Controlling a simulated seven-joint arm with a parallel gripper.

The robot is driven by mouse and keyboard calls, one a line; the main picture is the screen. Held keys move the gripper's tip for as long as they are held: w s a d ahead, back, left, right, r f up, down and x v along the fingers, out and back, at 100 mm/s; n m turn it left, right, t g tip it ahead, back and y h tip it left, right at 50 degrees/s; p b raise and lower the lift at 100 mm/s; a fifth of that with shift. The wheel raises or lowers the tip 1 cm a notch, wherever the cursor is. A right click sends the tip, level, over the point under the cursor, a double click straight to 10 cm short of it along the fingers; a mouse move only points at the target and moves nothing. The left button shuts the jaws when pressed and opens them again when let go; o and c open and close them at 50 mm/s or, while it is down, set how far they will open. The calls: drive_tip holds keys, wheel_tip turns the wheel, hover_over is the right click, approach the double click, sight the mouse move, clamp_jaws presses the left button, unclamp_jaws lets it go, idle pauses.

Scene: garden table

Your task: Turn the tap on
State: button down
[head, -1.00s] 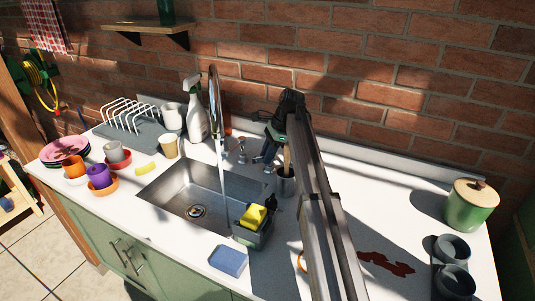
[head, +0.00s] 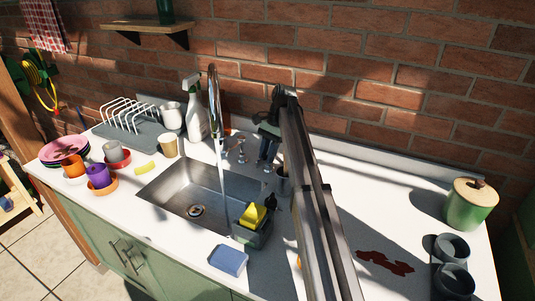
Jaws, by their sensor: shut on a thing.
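The tap (head: 213,100) is a tall silver gooseneck behind the sink (head: 165,190). A pale stream of water (head: 220,180) runs from its spout down into the basin. One small silver tap handle (head: 241,152) stands just right of the spout's base, clear of my gripper. My gripper (head: 265,158) reaches down beside it, at the place of the other tap handle on the right. Its fingers are shut on that handle, which they mostly hide. My arm comes in from the lower right and covers part of the counter.
A sponge caddy (head: 252,236) with a yellow sponge stands at the sink's right edge; a blue sponge (head: 228,261) lies in front. A grey cup (head: 283,183) stands close to my arm. A spray bottle (head: 195,112) is left of the tap. A red spill (head: 385,262) lies right.

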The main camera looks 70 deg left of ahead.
drive_tip(key=shift+w, duration=0.1)
drive_tip(key=c, duration=1.2)
unclamp_jaws()
